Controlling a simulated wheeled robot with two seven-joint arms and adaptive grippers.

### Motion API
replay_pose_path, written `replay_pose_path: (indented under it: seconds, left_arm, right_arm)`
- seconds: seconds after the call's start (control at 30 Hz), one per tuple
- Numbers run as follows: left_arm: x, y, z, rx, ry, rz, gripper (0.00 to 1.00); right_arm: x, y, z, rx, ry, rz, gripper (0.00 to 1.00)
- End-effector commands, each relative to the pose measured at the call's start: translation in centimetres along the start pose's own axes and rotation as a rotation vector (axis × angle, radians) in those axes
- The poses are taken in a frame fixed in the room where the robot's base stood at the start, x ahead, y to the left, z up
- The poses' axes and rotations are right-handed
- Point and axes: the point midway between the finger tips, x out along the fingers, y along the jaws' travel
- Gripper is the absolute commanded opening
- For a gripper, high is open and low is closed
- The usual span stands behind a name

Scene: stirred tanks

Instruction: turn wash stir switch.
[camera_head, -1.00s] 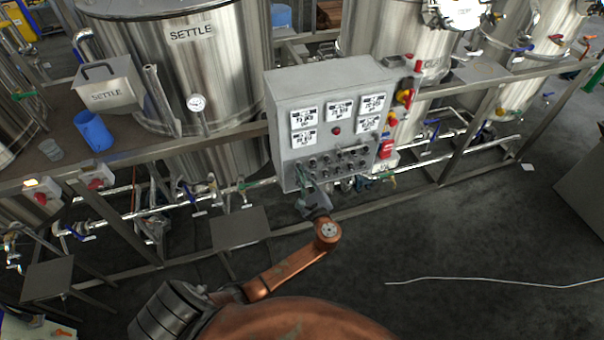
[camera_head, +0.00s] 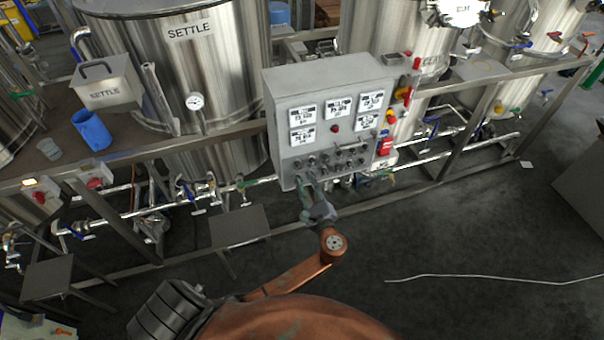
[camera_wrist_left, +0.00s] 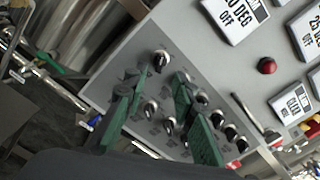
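The grey control box (camera_head: 330,90) carries several displays and rows of small black knob switches. The switches (camera_head: 335,160) sit low on its front face. Their labels are too small to read, so I cannot tell which one is the wash stir switch. My left gripper (camera_head: 309,183) is at the lower left of this face. In the left wrist view its green fingers (camera_wrist_left: 158,88) are spread apart, with nothing between them that I can see held. One knob (camera_wrist_left: 160,60) shows just beyond the fingertips; others show between and beside the fingers. My right gripper is not in view.
A red button (camera_head: 336,127) is on the box above the switches, and a red-and-yellow switch (camera_head: 403,94) is at its right. Steel pipes and a frame rail (camera_head: 215,165) run behind and below. Open floor (camera_head: 440,240) lies at the lower right.

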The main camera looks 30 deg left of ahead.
Motion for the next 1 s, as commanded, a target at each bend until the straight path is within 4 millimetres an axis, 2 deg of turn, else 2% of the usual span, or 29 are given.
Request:
replay_pose_path:
  seconds: [0.03,0.2,0.4,1.0]
  left_arm:
    - [-1.2,0.0,-0.1,-0.002,0.002,0.000,0.25]
    - [-4.4,0.0,-0.1,0.000,0.002,0.001,0.25]
    - [-6.6,0.0,-0.1,0.001,0.001,0.000,0.25]
    - [-7.0,0.0,0.0,0.000,0.000,0.000,0.25]
  right_arm:
    - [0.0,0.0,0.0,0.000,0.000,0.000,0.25]
    - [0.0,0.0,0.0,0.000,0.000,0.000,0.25]
    - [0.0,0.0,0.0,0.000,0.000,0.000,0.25]
    - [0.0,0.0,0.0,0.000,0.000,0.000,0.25]
